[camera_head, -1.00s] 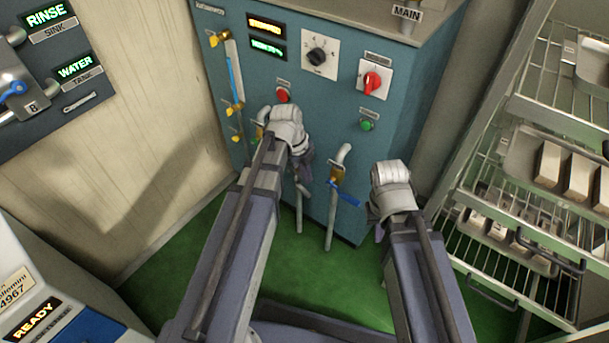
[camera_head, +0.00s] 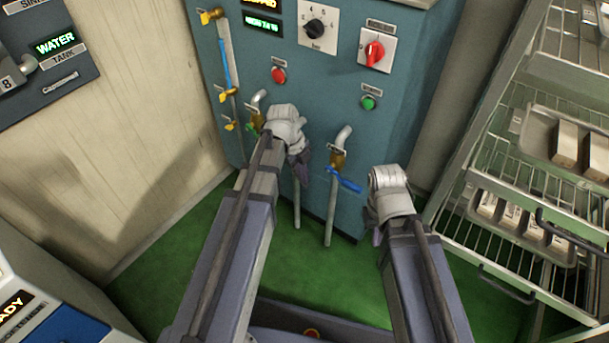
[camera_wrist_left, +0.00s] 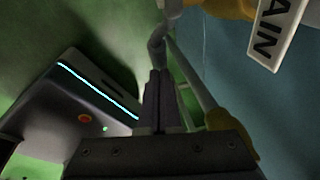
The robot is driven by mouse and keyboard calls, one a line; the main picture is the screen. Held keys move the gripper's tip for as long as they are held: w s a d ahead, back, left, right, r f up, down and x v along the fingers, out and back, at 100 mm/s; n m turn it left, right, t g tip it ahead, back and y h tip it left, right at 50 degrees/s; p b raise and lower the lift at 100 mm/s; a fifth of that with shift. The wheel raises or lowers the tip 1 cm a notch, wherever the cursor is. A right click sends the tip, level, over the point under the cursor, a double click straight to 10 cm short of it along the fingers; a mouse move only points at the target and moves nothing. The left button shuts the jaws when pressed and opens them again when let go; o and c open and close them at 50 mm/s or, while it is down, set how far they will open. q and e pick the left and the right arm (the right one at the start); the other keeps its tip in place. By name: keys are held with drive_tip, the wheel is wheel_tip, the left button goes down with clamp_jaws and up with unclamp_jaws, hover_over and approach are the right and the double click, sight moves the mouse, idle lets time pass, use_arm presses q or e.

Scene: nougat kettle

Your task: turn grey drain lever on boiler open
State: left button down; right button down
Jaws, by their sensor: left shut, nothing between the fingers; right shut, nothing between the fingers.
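The boiler (camera_head: 310,95) is a blue-green cabinet with two valves low on its front. My left gripper (camera_head: 302,172) is shut and empty in front of the left valve (camera_head: 258,117), its wrist covering part of it. No grey lever shows clearly in the head view. In the left wrist view the closed fingers (camera_wrist_left: 161,78) point at a bent grey piece (camera_wrist_left: 158,45) just beyond their tips. I cannot tell whether it is the lever or a pipe, or whether they touch. A label ending "AIN" (camera_wrist_left: 278,28) is at upper right. My right gripper (camera_head: 378,236) is shut and empty, apart from the boiler.
The right valve (camera_head: 337,160) has a blue lever (camera_head: 345,181) between my arms. A wire rack (camera_head: 515,180) with trays stands at right. A wall panel (camera_head: 45,60) is at left. Green floor (camera_head: 185,240) is clear around the boiler's foot.

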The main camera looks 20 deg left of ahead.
sight(298, 179)
use_arm(q)
drive_tip(key=shift+f, duration=0.1)
drive_tip(key=shift+f+y, duration=0.2)
drive_tip(key=shift+y, duration=0.1)
drive_tip(key=shift+f+b, duration=0.1)
drive_tip(key=shift+b, duration=0.2)
drive_tip(key=shift+a+f+t+y+b, duration=0.1)
drive_tip(key=shift+f+t+y+b, duration=0.4)
drive_tip(key=shift+f+y+b, duration=0.4)
drive_tip(key=f+y+b, duration=0.1)
drive_tip(key=y+b, duration=0.1)
drive_tip(key=shift+w+a+f+t+y+b, duration=0.15)
drive_tip(key=shift+a+f+t+y+b, duration=0.15)
drive_tip(key=shift+a+f+t, duration=0.1)
drive_tip(key=shift+w+a+f+b, duration=0.3)
drive_tip(key=shift+a+f+b, duration=0.15)
drive_tip(key=shift+a+b, duration=0.15)
drive_tip(key=shift+w+a+f+m+t+y+b, duration=0.15)
drive_tip(key=shift+a+f+y+b, duration=0.1)
drive_tip(key=shift+a+y+b, duration=0.15)
drive_tip(key=shift+w+a+f+m+t+y+b, duration=0.1)
drive_tip(key=shift+a+f+m+t+y+b, duration=0.1)
drive_tip(key=shift+a+y+b, duration=0.25)
